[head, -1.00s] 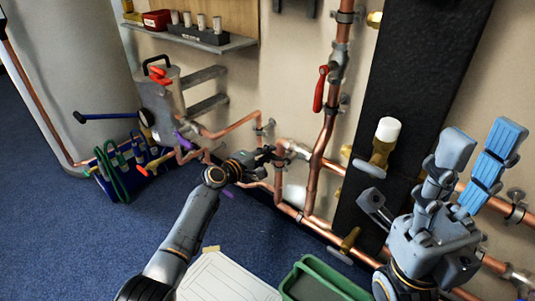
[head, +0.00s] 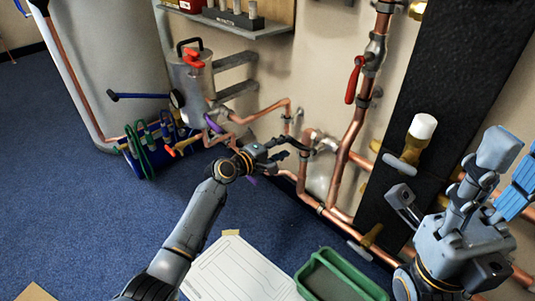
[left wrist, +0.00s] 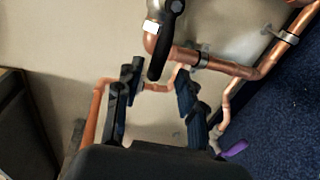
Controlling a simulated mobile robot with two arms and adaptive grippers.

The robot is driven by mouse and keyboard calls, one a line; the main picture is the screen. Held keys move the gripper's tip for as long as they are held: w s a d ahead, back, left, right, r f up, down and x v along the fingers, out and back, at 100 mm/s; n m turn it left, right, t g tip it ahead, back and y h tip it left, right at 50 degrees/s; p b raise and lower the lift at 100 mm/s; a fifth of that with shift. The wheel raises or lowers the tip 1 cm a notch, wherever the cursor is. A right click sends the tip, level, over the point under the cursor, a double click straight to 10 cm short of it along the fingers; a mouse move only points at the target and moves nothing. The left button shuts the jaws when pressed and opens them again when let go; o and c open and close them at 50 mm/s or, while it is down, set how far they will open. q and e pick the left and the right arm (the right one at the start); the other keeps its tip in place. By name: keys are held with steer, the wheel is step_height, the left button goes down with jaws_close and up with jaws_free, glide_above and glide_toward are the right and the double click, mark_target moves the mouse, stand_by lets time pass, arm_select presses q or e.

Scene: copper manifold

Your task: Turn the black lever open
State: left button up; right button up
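The black lever (head: 294,145) sits on a valve on the copper pipes at the lower wall. In the left wrist view the dark lever (left wrist: 160,58) hangs below its valve, near the tips of my gripper and between the lines of its fingers. My left gripper (head: 277,153) is beside the lever in the head view, partly overlapping it. In the left wrist view its fingers (left wrist: 158,82) are spread apart with a gap between them. I cannot tell whether a finger touches the lever. My right gripper (head: 462,172) is at the right with its fingers spread, empty.
Copper pipes (head: 345,160) run around the valve. A red lever (head: 353,80) hangs on the upright pipe, and a brass valve with a white cap (head: 423,127) is on the black panel. A green bin (head: 358,273) and a white lid (head: 240,270) are on the floor.

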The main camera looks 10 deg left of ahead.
arm_select(q)
steer(key=v, duration=0.7)
stand_by(0.3)
